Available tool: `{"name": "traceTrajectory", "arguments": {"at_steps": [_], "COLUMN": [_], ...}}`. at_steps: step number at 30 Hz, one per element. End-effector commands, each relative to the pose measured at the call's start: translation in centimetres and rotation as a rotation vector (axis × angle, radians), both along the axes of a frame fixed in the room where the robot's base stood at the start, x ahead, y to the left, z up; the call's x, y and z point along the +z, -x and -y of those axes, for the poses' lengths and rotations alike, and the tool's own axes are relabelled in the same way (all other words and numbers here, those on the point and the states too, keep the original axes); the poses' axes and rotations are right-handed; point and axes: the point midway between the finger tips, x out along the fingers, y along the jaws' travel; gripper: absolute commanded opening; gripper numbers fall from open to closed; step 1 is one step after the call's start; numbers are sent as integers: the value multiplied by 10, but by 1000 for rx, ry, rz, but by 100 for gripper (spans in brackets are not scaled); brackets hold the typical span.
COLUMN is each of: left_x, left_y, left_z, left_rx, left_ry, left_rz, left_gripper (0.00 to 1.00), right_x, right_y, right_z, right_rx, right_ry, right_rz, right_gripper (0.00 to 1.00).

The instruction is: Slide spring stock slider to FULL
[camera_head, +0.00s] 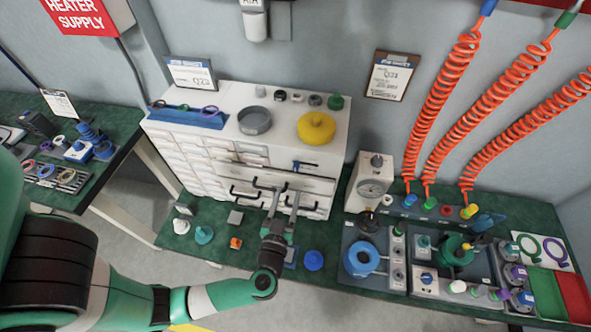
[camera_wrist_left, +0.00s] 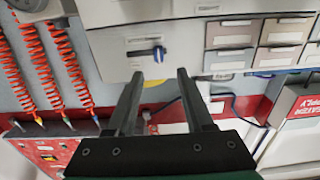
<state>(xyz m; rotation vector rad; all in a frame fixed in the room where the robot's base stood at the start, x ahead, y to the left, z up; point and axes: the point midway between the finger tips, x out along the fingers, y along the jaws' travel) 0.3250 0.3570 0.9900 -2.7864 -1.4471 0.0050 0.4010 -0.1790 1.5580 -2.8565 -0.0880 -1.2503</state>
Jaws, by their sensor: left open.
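The spring stock slider is a small blue knob (camera_head: 296,166) on a short dark track on the white drawer cabinet's (camera_head: 335,120) front. In the head view the knob is at the track's left end. In the left wrist view, which is turned over, the blue knob (camera_wrist_left: 158,54) is at the track's right end. My left gripper (camera_head: 284,198) is open and empty in front of the cabinet, below the slider. In the wrist view its two fingers (camera_wrist_left: 160,75) point toward the knob, apart from it. No FULL marking is readable. My right gripper is not in view.
Drawers with dark handles (camera_head: 243,192) lie just below the slider. A yellow round part (camera_head: 316,127) and a grey ring (camera_head: 254,121) sit on the cabinet top. Small parts, including a blue one (camera_head: 314,260), stand on the green bench. A gauge unit (camera_head: 374,182) stands right of the cabinet.

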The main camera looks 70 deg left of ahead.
Motion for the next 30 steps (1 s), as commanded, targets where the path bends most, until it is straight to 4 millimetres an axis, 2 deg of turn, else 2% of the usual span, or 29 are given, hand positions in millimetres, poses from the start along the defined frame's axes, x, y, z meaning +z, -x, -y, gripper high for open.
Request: {"name": "traceTrajectory", "arguments": {"at_steps": [6, 12, 23, 30], "left_x": [-2, -1, 1, 1], "left_y": [-29, -48, -54, -54], "left_z": [-43, -70, -76, -76], "left_rx": [7, 4, 0, 0], "left_ry": [0, 0, 0, 0], "left_rz": [6, 4, 3, 3], "left_gripper": [52, 52, 52, 11], "right_x": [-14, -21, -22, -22], "right_y": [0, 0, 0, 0], "right_z": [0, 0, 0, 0], "right_rx": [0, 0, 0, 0], "right_ry": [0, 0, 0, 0], "right_rz": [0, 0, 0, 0], "right_gripper": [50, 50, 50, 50]}}
